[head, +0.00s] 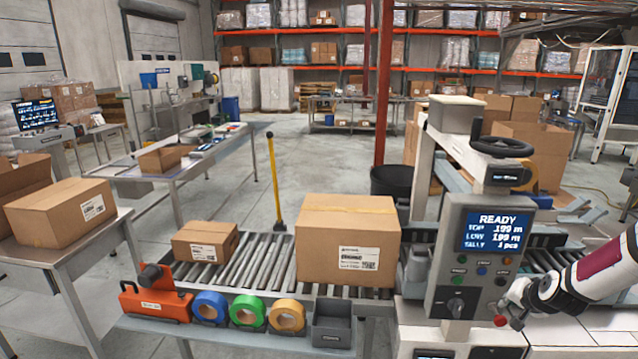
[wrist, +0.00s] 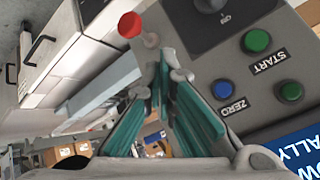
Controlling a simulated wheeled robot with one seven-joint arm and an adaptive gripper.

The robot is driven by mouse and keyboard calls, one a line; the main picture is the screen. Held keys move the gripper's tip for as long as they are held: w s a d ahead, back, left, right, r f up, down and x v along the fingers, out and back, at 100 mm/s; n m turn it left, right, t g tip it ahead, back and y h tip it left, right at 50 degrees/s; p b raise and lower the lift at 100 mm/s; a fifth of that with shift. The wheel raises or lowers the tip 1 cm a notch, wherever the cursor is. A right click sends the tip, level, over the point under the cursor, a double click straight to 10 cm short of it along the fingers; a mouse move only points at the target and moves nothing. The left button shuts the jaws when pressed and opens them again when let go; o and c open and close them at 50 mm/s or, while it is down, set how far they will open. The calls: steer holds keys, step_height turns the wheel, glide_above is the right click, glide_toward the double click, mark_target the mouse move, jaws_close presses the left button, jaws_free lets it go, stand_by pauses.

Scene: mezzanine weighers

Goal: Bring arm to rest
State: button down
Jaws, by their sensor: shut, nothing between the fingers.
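My arm (head: 590,280) reaches in from the right edge in the head view. My gripper (head: 513,303) is at its end, by the lower right side of the grey control panel (head: 447,272). In the wrist view my gripper (wrist: 166,66) has teal-padded fingers with their tips together and nothing held. The panel (wrist: 262,75) lies to the right of the fingers there, with a green START button (wrist: 257,41) and a blue ZERO button (wrist: 223,90). I cannot tell whether the fingertips touch the panel. The panel's screen (head: 494,231) reads READY.
A red knob (head: 500,320) stands close to my fingertips. A large carton (head: 347,241) and a small carton (head: 205,241) sit on the roller conveyor (head: 262,262). Tape rolls (head: 248,312) and a grey bin (head: 333,322) are in front. Open floor (head: 325,165) lies behind the conveyor.

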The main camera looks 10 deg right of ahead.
steer(key=s+a+r+n+g+b, duration=0.1)
steer(key=s+a+r+n, duration=0.15)
steer(key=a+r, duration=0.8)
steer(key=s+a+r+n+g, duration=0.1)
steer(key=a+r+n, duration=0.3)
steer(key=a+r, duration=0.65)
steer(key=s+a+r+n+y, duration=0.1)
steer(key=s+a+r+n, duration=0.1)
steer(key=s+a, duration=0.6)
steer(key=s+a+r+n+y+b, duration=0.1)
steer(key=s+a+r+n, duration=0.1)
steer(key=s+a+r, duration=0.3)
steer(key=s+a, duration=0.4)
steer(key=s, duration=0.5)
steer(key=shift+s+a+r+g+y, duration=0.15)
steer(key=shift+r+g+y, duration=0.05)
steer(key=shift+g+y, duration=0.1)
